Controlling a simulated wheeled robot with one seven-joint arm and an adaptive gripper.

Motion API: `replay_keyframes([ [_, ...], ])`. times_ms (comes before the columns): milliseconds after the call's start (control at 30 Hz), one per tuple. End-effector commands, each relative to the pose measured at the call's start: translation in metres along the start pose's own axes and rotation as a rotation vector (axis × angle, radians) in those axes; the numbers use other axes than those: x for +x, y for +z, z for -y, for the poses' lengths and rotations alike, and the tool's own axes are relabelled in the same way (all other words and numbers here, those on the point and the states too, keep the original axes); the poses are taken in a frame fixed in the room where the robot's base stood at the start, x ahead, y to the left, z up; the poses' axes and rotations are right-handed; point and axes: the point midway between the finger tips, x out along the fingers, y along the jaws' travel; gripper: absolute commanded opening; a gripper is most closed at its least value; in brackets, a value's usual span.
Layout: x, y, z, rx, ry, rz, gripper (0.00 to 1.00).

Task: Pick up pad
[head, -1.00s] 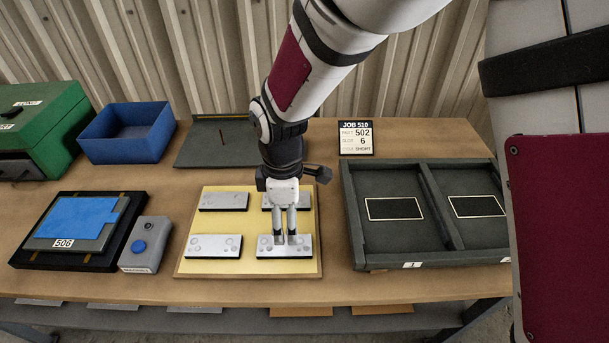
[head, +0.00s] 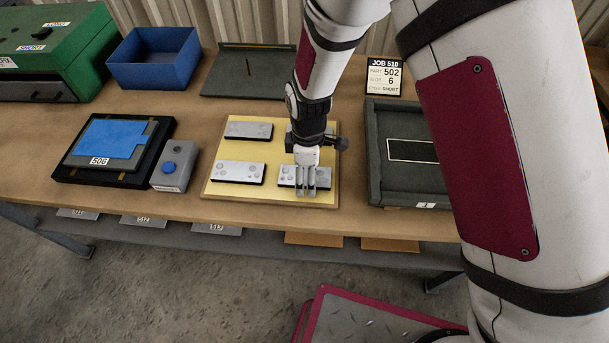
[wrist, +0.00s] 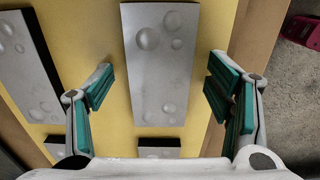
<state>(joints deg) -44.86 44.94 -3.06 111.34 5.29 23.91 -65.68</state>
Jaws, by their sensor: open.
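Several grey pads with round bumps on top lie on a yellow board (head: 227,192) on the workbench. My gripper (head: 306,190) points down at the front right pad (head: 287,181) in the head view and partly hides it. In the wrist view, my gripper (wrist: 162,88) is open, with one teal-lined finger on each side of that pad (wrist: 152,90). Gaps show between the pad and both fingers. Another pad (wrist: 25,65) lies to the left in the wrist view. The back right pad is mostly hidden by my arm in the head view.
A grey control box with a blue button (head: 174,166) and a black fixture holding a blue plate (head: 110,140) stand left of the board. A dark tray (head: 408,185) is to the right, partly hidden by my arm. A blue bin (head: 153,62) stands behind.

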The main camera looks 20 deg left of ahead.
Motion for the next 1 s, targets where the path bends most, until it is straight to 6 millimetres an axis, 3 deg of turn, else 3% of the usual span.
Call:
replay_keyframes([
  [200, 0.0, 0.0, 0.0, 0.0, 0.001, -0.001, 0.71],
  [433, 0.0, 0.0, 0.0, 0.0, 0.001, -0.001, 0.19],
  [467, 0.0, 0.0, 0.0, 0.0, 0.001, -0.001, 0.17],
  [767, -0.001, 0.0, -0.001, 0.0, 0.002, -0.001, 0.17],
  [1000, -0.014, -0.001, -0.002, 0.001, 0.004, -0.003, 0.17],
])
